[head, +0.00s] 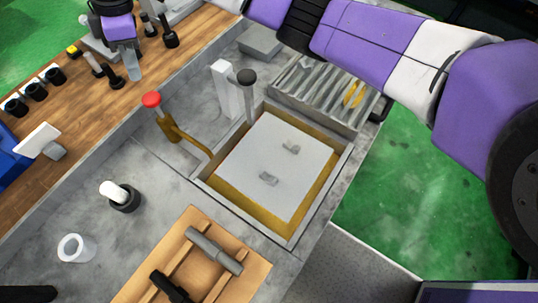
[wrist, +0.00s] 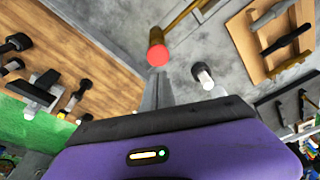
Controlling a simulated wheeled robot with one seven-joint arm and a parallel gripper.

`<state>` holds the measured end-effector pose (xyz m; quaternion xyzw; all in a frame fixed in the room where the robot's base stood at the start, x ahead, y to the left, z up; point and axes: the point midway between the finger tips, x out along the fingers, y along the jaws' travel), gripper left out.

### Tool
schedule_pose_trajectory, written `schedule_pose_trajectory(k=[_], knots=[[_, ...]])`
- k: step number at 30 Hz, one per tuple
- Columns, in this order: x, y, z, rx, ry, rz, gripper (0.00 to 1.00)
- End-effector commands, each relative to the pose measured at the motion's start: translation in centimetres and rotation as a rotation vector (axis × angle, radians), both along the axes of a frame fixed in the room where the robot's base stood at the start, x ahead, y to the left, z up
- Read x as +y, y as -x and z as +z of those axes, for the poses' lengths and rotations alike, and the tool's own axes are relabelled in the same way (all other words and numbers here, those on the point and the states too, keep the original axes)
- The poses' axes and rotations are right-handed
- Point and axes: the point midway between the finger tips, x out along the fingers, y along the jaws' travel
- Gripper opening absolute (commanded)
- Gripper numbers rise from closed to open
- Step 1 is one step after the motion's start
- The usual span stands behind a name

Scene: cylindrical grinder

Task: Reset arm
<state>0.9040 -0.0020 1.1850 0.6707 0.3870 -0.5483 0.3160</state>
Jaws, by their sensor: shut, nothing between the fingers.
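My gripper (head: 134,72) shows at the top left of the head view, with its grey fingers pointing down over the wooden bench strip. In the wrist view my gripper (wrist: 158,84) shows its fingers together, with nothing between them. The purple arm crosses the top right of the head view. A lever with a red knob (head: 151,99) stands beside the square basin, apart from the gripper; in the wrist view the red knob (wrist: 158,54) appears just beyond the fingertips.
The grey basin holds a pale plate (head: 275,165). A wooden tray with dark tools (head: 215,250) lies at the front. A white ring (head: 75,248) and a white-topped peg (head: 122,196) stand on the grey surface. Several black-handled tools line the wooden strip (head: 85,130).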

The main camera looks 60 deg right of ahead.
Motion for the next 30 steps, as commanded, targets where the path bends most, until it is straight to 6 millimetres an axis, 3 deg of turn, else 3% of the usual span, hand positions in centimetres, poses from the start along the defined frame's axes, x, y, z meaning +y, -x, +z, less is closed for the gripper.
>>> schedule_pose_trajectory(k=[17, 23, 30], knots=[[0.3, -0.3, 0.1, -0.012, -0.012, -0.014, 0.0], [2.0, -4.3, 1.9, -0.192, -0.084, -0.077, 0.0], [6.3, -8.9, 5.8, -0.501, -0.306, -0.162, 0.0]])
